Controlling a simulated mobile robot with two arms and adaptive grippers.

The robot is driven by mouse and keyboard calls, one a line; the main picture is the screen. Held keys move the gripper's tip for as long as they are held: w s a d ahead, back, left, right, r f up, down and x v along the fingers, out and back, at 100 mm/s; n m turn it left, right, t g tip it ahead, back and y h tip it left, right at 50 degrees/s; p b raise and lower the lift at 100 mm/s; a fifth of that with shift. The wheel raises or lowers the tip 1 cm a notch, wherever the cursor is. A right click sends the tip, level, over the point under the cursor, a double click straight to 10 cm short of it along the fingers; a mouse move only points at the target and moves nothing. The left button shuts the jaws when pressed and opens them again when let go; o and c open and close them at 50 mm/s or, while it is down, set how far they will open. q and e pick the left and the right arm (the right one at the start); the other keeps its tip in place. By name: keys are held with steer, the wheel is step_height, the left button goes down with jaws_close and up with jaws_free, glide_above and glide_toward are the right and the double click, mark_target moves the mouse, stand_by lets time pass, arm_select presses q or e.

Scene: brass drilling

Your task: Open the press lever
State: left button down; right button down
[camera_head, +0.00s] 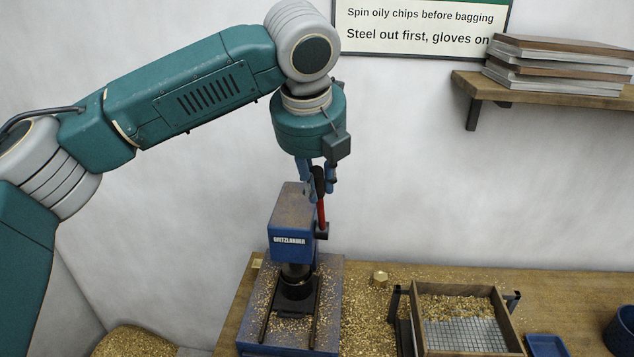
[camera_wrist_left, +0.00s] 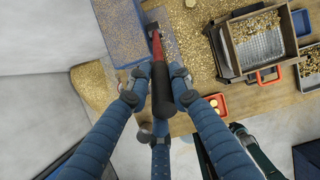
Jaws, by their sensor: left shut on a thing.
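The blue press (camera_head: 292,240) stands on the bench, with brass chips scattered on its base. Its lever (camera_head: 322,212) has a red shaft and a black grip and stands nearly upright at the press's right side. My left gripper (camera_head: 318,180) points down over the lever's top, its fingers closed around the black grip. In the left wrist view the black grip (camera_wrist_left: 163,90) sits between the blue fingers of the left gripper (camera_wrist_left: 163,85), with the red shaft running up to the press. The fingers hide part of the grip.
A wooden sieve box (camera_head: 463,350) with chips and mesh stands right of the press. A small brass piece (camera_head: 379,278) lies behind it. A blue tray (camera_head: 546,346) is further right. A wall shelf (camera_head: 540,88) holds stacked boards. Chips cover the bench between press and sieve.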

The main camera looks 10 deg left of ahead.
arm_select(q)
steer(key=shift+s+f+b, duration=0.3)
steer(key=shift+f+b, duration=0.1)
steer(key=shift+b, duration=0.1)
steer(key=s+f+t+b, duration=0.7)
steer(key=s+f+b, duration=0.2)
steer(key=b, duration=0.6)
steer(key=shift+f+b, duration=0.35)
steer(key=shift+f, duration=0.2)
steer(key=shift+s+d, duration=0.1)
steer(key=c, duration=1.6)
jaws_free()
steer(key=v, duration=1.2)
steer(key=shift+d, duration=0.15)
